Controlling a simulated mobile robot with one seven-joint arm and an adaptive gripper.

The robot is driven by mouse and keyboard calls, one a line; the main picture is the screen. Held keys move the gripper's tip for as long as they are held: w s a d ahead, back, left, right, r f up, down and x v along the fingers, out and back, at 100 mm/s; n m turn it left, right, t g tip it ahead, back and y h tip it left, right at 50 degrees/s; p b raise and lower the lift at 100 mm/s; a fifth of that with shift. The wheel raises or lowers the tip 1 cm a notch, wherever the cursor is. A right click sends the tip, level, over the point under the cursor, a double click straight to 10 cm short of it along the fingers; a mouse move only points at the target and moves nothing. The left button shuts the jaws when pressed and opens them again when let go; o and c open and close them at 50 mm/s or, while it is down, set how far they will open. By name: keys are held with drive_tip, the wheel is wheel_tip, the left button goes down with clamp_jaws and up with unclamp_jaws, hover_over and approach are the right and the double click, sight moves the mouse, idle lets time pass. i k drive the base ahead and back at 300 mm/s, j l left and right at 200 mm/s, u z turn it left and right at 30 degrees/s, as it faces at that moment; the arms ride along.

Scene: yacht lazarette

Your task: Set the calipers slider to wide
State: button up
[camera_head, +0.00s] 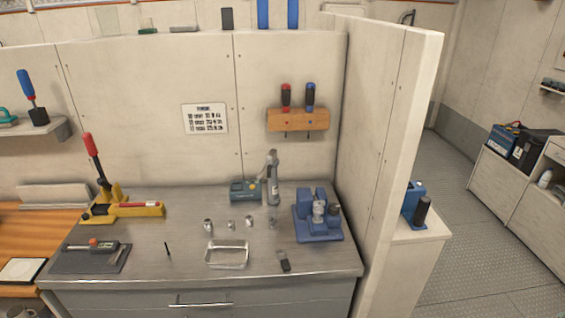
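A grey bar-shaped tool with a small orange-red part (93,242), which looks like the calipers, lies on a dark mat (88,264) at the front left of the metal workbench. It is small in the view, and I cannot tell its slider's setting. Another slim grey tool (118,254) lies beside it on the mat. My gripper is not in view.
A yellow tool with a red handle (125,210) stands behind the mat. A thin black item (168,249), an empty-looking metal tray (227,255), several small metal parts and a blue vise-like device (317,218) are to the right. A partition (390,150) bounds the bench's right side.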

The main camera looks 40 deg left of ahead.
sight(97, 246)
drive_tip(key=u, duration=2.75)
drive_tip(key=i+j, duration=0.4)
drive_tip(key=i, duration=0.25)
drive_tip(key=i+j+z, duration=0.15)
drive_tip(key=i+j, duration=0.25)
drive_tip(key=i, duration=0.25)
drive_tip(key=i+j, duration=0.45)
drive_tip(key=i, duration=0.15)
drive_tip(key=z, duration=0.05)
